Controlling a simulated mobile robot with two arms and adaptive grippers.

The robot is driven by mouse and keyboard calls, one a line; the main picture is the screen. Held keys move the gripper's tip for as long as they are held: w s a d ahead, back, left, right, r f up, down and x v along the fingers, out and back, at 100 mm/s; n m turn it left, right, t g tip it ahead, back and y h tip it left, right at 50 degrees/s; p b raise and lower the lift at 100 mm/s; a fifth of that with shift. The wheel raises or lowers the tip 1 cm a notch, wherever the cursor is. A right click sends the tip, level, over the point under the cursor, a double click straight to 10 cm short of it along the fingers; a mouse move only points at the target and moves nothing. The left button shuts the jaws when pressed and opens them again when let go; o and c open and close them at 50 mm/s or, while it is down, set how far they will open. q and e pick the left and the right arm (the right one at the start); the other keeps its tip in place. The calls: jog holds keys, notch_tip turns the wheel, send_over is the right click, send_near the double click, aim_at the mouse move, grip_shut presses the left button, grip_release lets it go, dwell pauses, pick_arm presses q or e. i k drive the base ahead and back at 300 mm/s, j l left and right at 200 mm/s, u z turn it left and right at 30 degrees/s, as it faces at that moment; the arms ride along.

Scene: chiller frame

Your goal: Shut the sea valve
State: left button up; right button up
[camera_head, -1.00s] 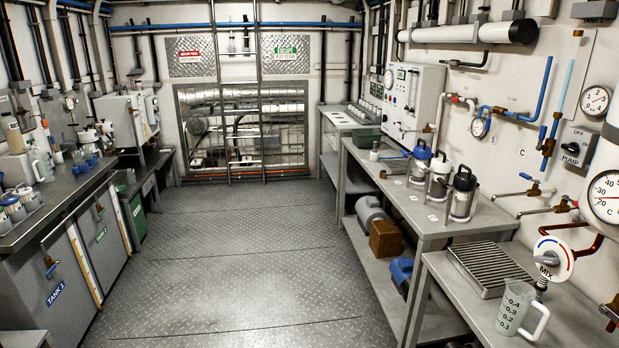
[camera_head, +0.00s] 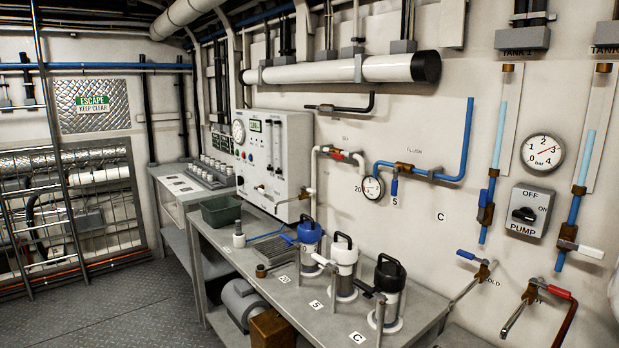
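A white pipe (camera_head: 314,170) rises from behind the bench and bends right along the wall. A small valve with a red handle (camera_head: 338,155) sits on its horizontal run, below a small label that appears to read SEA. The handle looks roughly in line with the pipe, but it is too small to be sure. A round gauge (camera_head: 372,189) hangs just right of the valve. Neither of my grippers is in view.
The bench (camera_head: 240,262) below carries three canisters with blue, white (camera_head: 344,262) and black tops, and a green tray (camera_head: 221,211). A blue flush pipe (camera_head: 436,175) and pump switch (camera_head: 530,212) are further right. Open floor (camera_head: 110,315) lies left.

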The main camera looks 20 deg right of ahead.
aim_at(335, 156)
jog(key=i+z, duration=0.4)
jog(key=i+j+z, duration=0.1)
jog(key=i+z, duration=0.3)
jog(key=i, duration=0.1)
